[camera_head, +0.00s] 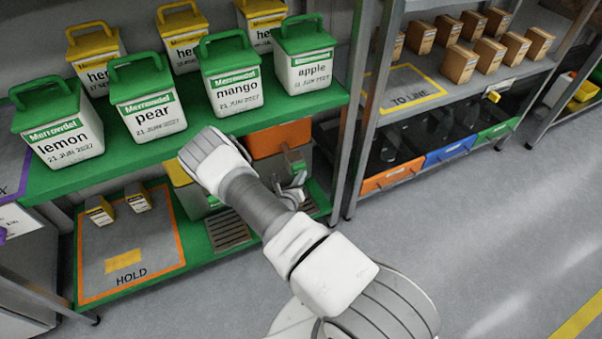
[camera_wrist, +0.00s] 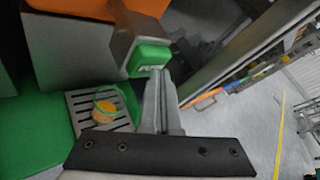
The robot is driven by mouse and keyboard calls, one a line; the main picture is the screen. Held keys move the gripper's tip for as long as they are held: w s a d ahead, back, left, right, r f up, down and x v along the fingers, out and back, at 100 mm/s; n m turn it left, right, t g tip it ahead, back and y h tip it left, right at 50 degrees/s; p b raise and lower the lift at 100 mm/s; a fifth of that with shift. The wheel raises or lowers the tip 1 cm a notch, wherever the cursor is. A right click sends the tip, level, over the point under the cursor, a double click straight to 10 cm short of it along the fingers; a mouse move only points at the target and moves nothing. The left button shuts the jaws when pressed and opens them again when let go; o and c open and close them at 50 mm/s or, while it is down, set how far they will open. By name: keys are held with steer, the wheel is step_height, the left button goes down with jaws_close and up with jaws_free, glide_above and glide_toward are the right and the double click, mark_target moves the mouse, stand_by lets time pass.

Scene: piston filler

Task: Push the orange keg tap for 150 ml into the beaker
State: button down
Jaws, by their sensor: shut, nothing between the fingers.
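The orange keg (camera_head: 278,138) stands on the lower green shelf, partly hidden by my arm; its orange part also shows in the wrist view (camera_wrist: 72,8). Its tap (camera_wrist: 119,42) is a grey block with a green push face (camera_wrist: 150,58). My gripper (camera_wrist: 159,74) is shut and empty, its tips right at the lower edge of the green face; I cannot tell whether they touch. The clear beaker (camera_wrist: 106,104) stands on the slotted drip tray (camera_wrist: 80,103) below, left of my fingers, with some orange liquid in it. My arm hides the beaker in the head view.
A second slotted tray (camera_head: 228,230) lies left of my arm, beside the HOLD mat (camera_head: 130,245) with small boxes. Lidded tubs line the shelf (camera_head: 190,133) above. A metal shelf post (camera_head: 368,110) stands close to the right of the keg. The floor (camera_head: 470,235) is clear.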

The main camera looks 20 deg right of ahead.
steer(key=shift+r, duration=0.1)
steer(key=shift+s+p, duration=0.5)
steer(key=shift+s, duration=0.55)
steer(key=shift+s+d+p, duration=0.1)
steer(key=shift+s+p, duration=0.95)
steer(key=shift+s, duration=1.5)
stand_by(1.1)
steer(key=s+n, duration=0.1)
steer(key=n, duration=0.5)
steer(key=s+n+p, duration=0.1)
steer(key=n, duration=0.5)
steer(key=s+n, duration=0.1)
steer(key=n, duration=0.5)
steer(key=shift+s+f+n+h+p, duration=0.35)
steer(key=shift+f+n+h, duration=0.05)
